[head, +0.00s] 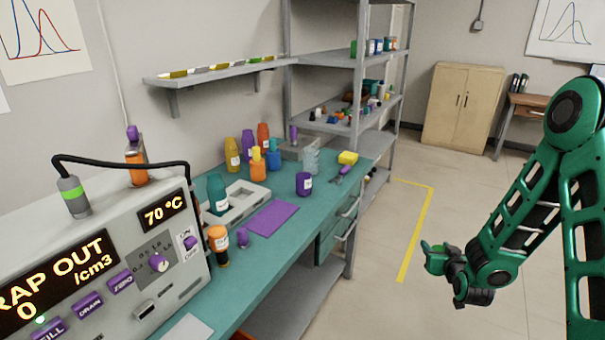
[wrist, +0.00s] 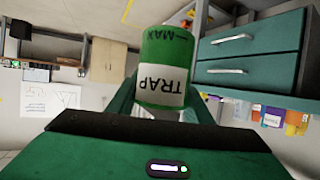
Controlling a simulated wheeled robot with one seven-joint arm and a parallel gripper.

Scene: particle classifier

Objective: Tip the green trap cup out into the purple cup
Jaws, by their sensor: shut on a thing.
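The green trap cup (wrist: 167,50), with a white TRAP label and a MAX mark, is between my gripper's fingers (wrist: 165,105) in the wrist view. My gripper (head: 432,257) is shut on it. In the head view they are over open floor, to the right of the bench and apart from it; the cup is small there and hard to separate from the green fingers. The purple cup (head: 304,184), with a white label, stands upright on the bench towards its right front edge. The inside of both cups is hidden.
The teal bench (head: 262,272) holds several bottles, a grey tray (head: 228,212), a purple mat (head: 272,217) and a yellow sponge (head: 348,158). A device with a display (head: 95,265) is at the left. Metal shelves (head: 358,100) stand behind. The floor around my gripper looks clear.

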